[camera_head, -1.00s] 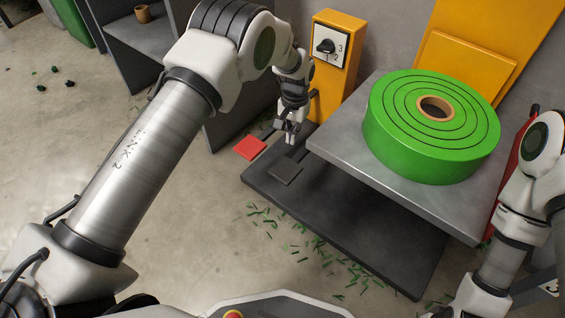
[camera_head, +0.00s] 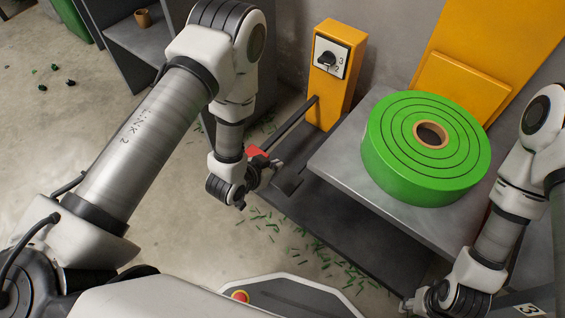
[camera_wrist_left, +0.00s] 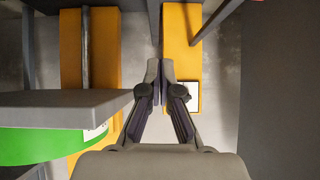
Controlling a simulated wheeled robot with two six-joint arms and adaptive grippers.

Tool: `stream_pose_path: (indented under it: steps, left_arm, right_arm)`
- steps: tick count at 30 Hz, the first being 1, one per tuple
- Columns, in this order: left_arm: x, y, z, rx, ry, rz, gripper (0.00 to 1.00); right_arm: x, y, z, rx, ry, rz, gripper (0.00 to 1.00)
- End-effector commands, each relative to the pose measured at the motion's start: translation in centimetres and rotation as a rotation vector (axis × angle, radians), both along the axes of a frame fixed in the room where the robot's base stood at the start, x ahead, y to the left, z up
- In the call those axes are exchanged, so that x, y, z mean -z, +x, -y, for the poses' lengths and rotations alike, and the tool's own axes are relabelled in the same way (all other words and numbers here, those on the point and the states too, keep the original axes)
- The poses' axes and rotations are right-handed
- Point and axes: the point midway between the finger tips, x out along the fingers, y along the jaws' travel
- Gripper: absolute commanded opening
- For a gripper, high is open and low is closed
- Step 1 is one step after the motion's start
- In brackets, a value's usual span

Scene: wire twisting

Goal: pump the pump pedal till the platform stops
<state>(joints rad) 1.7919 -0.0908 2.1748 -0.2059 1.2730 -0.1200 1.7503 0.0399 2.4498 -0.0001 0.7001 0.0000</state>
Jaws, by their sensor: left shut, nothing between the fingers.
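The grey platform (camera_head: 330,158) carries a large green coil (camera_head: 425,165) with a tan core, over a dark base (camera_head: 345,235). A red pedal (camera_head: 256,152) and a dark grey pedal (camera_head: 287,183) are at the base's left end; the red one is partly covered by my left gripper (camera_head: 272,164). That gripper is shut and empty, close above the pedals; contact cannot be told. The wrist view shows its fingertips (camera_wrist_left: 159,75) together, with the platform edge (camera_wrist_left: 70,106) and coil (camera_wrist_left: 40,145) at left. My right gripper (camera_head: 412,303) is low right, its jaws unclear.
A yellow post (camera_head: 325,95) with a numbered dial (camera_head: 329,58) stands behind the pedals. A taller yellow column (camera_head: 470,70) rises behind the platform. Green scraps (camera_head: 325,260) litter the floor before the base. A grey shelf unit (camera_head: 130,60) stands back left.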

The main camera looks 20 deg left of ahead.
Motion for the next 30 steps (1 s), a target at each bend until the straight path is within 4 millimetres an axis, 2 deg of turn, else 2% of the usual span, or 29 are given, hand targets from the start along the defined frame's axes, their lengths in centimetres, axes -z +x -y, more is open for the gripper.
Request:
stream_pose_path:
  steps: [1, 3, 14, 20, 30]
  left_arm:
    - [-1.0, -2.8, -0.3, -0.001, 0.001, -0.068, 0.00]
    - [-1.0, -4.2, -0.5, -0.006, 0.002, -0.105, 0.00]
    - [-0.3, -4.5, -0.5, -0.008, 0.003, -0.115, 0.00]
    - [0.8, -3.6, -0.2, -0.008, 0.004, -0.112, 0.00]
    - [6.1, 1.0, 1.5, -0.006, 0.003, -0.113, 0.00]
  right_arm:
    - [-2.1, 0.0, 0.0, 0.000, 0.000, 0.000, 0.40]
    - [-3.0, 0.0, 0.0, 0.000, 0.000, 0.000, 0.40]
    - [-2.8, 0.0, 0.0, 0.000, 0.000, -0.001, 0.40]
    - [-2.0, 0.0, 0.0, 0.000, 0.000, -0.001, 0.40]
    - [1.2, 0.0, 0.0, 0.000, 0.000, -0.001, 0.40]
